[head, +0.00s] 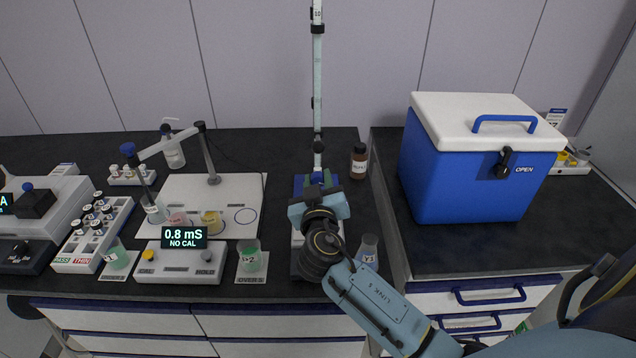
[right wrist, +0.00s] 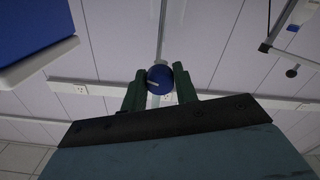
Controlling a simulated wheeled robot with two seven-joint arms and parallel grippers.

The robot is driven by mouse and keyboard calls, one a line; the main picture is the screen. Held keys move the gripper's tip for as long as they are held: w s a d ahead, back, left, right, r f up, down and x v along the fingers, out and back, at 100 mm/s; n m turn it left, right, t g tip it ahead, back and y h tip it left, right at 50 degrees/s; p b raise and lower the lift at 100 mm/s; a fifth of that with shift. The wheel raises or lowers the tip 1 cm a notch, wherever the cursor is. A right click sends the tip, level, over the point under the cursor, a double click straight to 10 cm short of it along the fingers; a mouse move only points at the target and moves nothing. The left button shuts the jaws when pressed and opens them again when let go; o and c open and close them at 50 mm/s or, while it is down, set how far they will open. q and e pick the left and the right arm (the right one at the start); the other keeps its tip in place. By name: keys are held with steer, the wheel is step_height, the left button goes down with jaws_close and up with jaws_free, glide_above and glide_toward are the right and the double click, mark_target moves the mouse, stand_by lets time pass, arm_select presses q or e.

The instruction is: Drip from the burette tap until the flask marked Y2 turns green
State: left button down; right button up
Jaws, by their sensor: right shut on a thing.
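The burette (head: 317,90) stands upright as a tall pale tube behind my right gripper. Its blue tap knob (right wrist: 160,74) sits between the fingers in the right wrist view. My right gripper (head: 320,180) is shut on this tap, and it also shows in the right wrist view (right wrist: 160,88). My arm hides most of the burette stand's base (head: 297,238) and whatever is under the tip. A small flask with greyish-blue contents (head: 369,246) stands just right of my wrist. A flask with green contents (head: 250,262) stands to the left on a card. Their small labels are hard to read for certain.
A conductivity meter (head: 180,262) reads 0.8 mS, NO CAL. Behind it is a white board (head: 240,190) with beakers and a probe arm. A brown bottle (head: 359,160) stands behind my gripper. A blue cool box (head: 465,185) fills the right bench.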

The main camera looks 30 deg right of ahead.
steer(key=shift+n, duration=0.5)
steer(key=o, duration=1)
steer(key=b+v, duration=0.2)
steer(key=v, duration=1.1)
steer(key=shift+s+a, duration=0.1)
steer(key=shift+s, duration=0.1)
